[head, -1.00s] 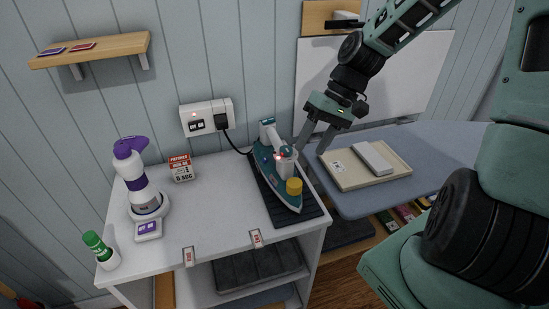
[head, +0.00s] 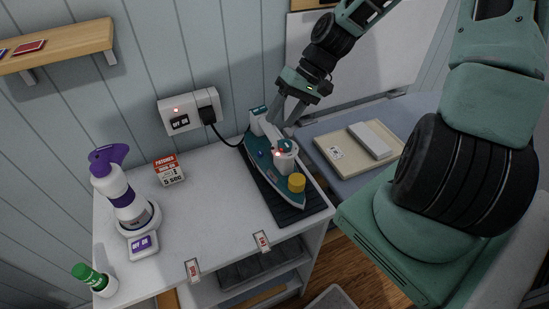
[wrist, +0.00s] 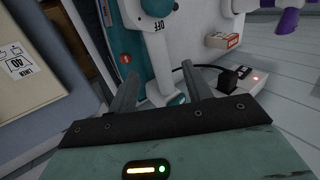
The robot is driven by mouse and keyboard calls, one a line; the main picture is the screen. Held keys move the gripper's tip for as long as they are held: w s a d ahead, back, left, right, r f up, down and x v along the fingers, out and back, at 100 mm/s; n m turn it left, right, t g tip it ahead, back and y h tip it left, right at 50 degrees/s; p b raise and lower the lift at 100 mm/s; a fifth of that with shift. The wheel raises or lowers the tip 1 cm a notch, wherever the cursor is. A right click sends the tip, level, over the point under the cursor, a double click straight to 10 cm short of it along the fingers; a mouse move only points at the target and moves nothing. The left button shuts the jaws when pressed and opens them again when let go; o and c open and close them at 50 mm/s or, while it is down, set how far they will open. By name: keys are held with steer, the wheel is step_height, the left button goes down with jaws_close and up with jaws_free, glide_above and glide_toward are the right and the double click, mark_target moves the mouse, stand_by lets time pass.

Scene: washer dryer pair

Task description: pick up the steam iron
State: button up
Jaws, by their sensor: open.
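The steam iron (head: 268,160) is teal and white with a yellow cap at its front, and a small red light shows on it. It rests on a dark ribbed mat (head: 316,205) on the white counter. Its cord runs back to the wall outlet. My gripper (head: 283,116) is open at the rear of the iron, its fingers close to the white handle. In the wrist view my gripper (wrist: 160,88) has a finger on each side of the iron's white handle (wrist: 158,60). I cannot tell whether the fingers touch it.
A spray bottle (head: 122,195) stands on a base at the left, with a green-capped bottle (head: 95,280) before it. A small red-topped box (head: 169,170) stands behind. The wall outlet (head: 190,112) is close to the iron. A tray (head: 335,150) lies on the ironing board at right.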

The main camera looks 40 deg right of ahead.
mark_target(274, 129)
steer(key=shift+p+x, duration=0.5)
steer(key=shift+x, duration=2.45)
jaws_close()
